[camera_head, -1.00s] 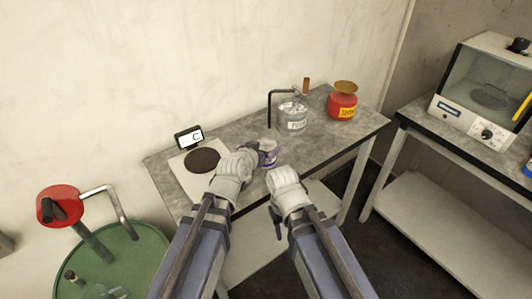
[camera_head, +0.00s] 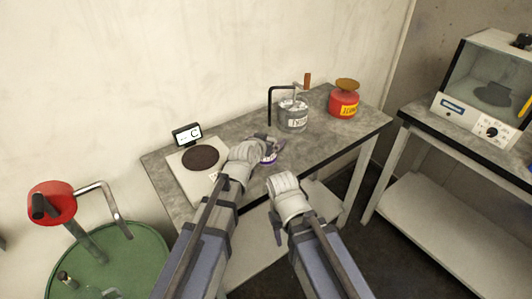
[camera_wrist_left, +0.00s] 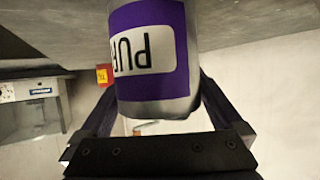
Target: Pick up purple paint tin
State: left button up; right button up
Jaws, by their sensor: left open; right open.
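The purple paint tin (camera_head: 268,157) stands on the grey table (camera_head: 325,147), mostly hidden behind my left gripper in the head view. In the left wrist view the tin (camera_wrist_left: 152,55) is large and upside down in the picture, with a purple band and a white label reading "PUR". My left gripper (camera_head: 266,146) is open, with its fingers on either side of the tin. I cannot tell whether they touch it. My right gripper (camera_head: 277,222) is open and empty, in front of the table's front edge and lower than the left one.
A scale (camera_head: 187,167) with a dark round plate and a display (camera_head: 187,134) stands left of the tin. A clear-grey tin (camera_head: 293,119) with a bent black rod and a red can (camera_head: 343,102) stand behind right. A green drum (camera_head: 130,262) is at lower left.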

pick_arm(q)
jog(key=shift+c, duration=0.4)
jog(key=c, duration=1.5)
notch_tip(320, 180, up, 10)
jog(key=p, duration=1)
jog(key=shift+r, duration=0.1)
